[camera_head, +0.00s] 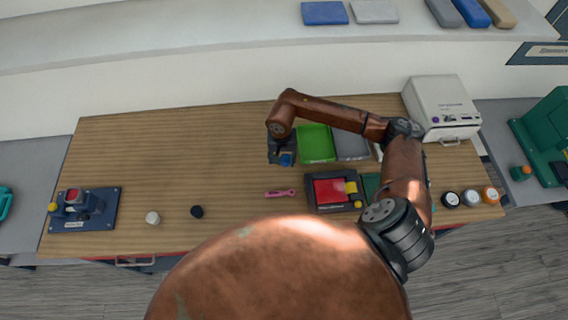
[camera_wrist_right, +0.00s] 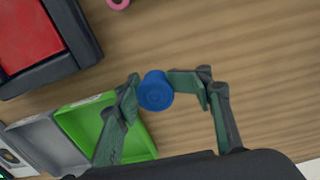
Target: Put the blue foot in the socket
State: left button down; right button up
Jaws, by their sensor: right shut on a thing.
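The blue foot (camera_wrist_right: 156,91) is a short round blue piece, held between the green-grey fingers of my right gripper (camera_wrist_right: 157,86) in the wrist view. In the head view my right gripper (camera_head: 285,158) points down over the wooden table, left of the green tray, with a bit of the blue foot (camera_head: 286,160) showing at its tip. I cannot tell for sure which part is the socket. A dark fixture (camera_head: 338,207) with a red top and yellow parts stands nearer the front. My left gripper is not in view.
A green tray (camera_head: 316,143) and a grey tray (camera_head: 351,145) lie right of the gripper. A pink tool (camera_head: 280,194), a black knob (camera_head: 197,211) and a white knob (camera_head: 152,217) lie in front. A blue fixture (camera_head: 84,209) stands far left. The table's (camera_head: 170,150) left-middle is clear.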

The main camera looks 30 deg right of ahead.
aim_at(284, 165)
jog(key=f, duration=0.1)
jog(key=f+p, duration=0.1)
jog(key=f, duration=0.1)
jog(key=shift+w+d+f, duration=0.1)
jog(key=shift+w+d, duration=0.05)
jog(key=shift+d, duration=0.05)
jog(key=shift+f, duration=0.4)
jog(key=o, duration=1.2)
jog(key=shift+r, duration=0.1)
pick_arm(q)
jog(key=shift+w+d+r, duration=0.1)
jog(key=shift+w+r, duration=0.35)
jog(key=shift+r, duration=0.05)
pick_arm(e)
jog(key=shift+o, duration=0.2)
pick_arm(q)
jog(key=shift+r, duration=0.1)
